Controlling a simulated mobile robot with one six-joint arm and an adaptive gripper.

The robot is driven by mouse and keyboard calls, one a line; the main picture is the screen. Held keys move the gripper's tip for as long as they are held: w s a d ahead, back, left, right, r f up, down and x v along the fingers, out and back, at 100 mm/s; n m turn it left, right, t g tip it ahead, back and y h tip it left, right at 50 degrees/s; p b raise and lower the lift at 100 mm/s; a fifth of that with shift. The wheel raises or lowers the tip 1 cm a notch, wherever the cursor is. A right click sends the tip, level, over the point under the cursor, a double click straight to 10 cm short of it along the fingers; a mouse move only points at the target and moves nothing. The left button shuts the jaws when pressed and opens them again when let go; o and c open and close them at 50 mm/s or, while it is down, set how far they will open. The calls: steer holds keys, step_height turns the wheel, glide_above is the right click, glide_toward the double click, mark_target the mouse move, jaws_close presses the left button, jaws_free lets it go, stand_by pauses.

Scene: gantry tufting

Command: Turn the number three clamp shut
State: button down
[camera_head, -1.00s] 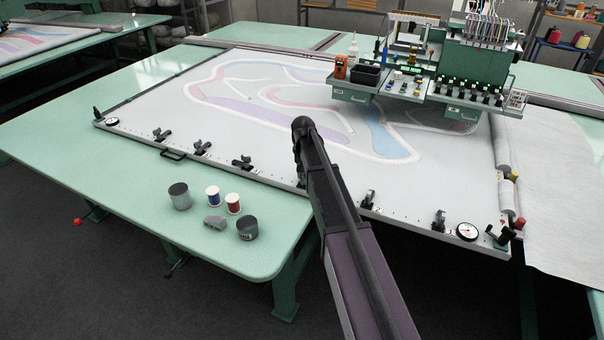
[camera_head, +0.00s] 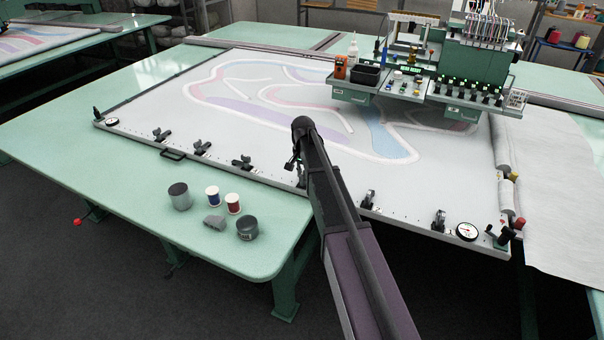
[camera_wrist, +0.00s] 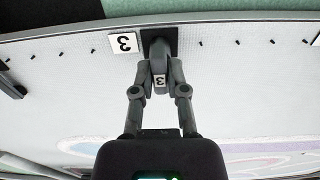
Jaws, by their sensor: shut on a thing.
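The number three clamp (camera_wrist: 158,52) is a dark lever on a black base at the edge of the frame. It carries a small "3" tag, and a white "3" label (camera_wrist: 123,43) lies beside it. My gripper (camera_wrist: 159,75) is shut on the clamp's lever, with one finger on each side, in the wrist view. In the head view my arm hides most of this clamp and the gripper. The white cloth (camera_head: 240,140) is stretched on the frame.
Other clamps line the near frame rail, such as one to the left (camera_head: 243,162) and one to the right (camera_head: 439,219). A grey tin (camera_head: 247,228) and thread spools (camera_head: 233,204) stand on the green table (camera_head: 130,205). The tufting machine (camera_head: 470,75) stands at the back.

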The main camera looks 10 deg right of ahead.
steer(key=c, duration=0.7)
jaws_free()
steer(key=shift+o, duration=0.2)
steer(key=shift+r, duration=0.15)
